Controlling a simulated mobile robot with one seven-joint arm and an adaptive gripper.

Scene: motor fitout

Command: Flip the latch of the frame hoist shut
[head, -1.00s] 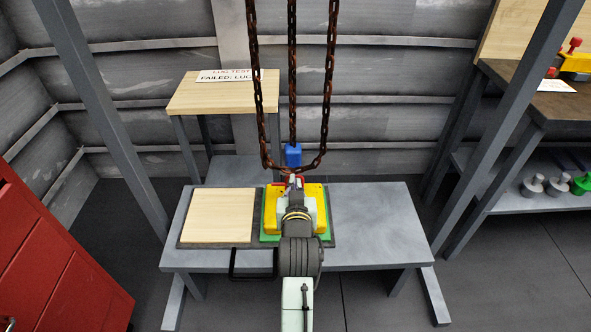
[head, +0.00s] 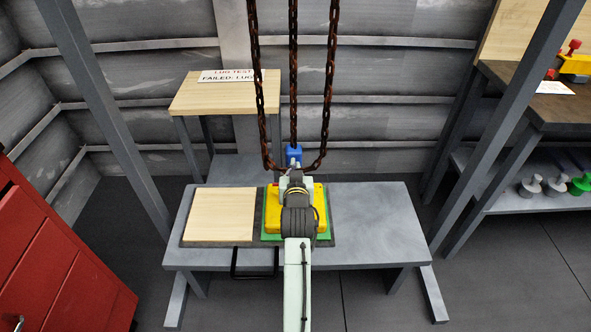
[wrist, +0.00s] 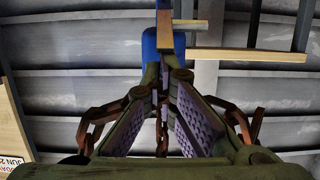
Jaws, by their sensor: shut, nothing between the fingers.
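The frame hoist hangs on rusty chains (head: 330,90), with a blue block (head: 294,152) at the lower end of the middle chain. The blue block also shows in the wrist view (wrist: 150,46), just beyond my fingertips. My gripper (wrist: 167,72) is shut and empty, its purple-padded fingers meeting at the tips, close below the blue block. I cannot tell whether they touch it. The latch is not clearly made out; my fingers and wrist hide the hoist's lower part. In the head view my wrist covers the middle of a yellow motor-like part (head: 319,192) under the hoist.
The yellow part sits over a green base (head: 272,237) on a grey bench (head: 375,220). A wooden board (head: 218,215) lies to its left. A small wooden table (head: 215,98) with a sign stands behind. Hoist posts, a red cabinet (head: 60,255) and a workbench (head: 550,108) flank the bench.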

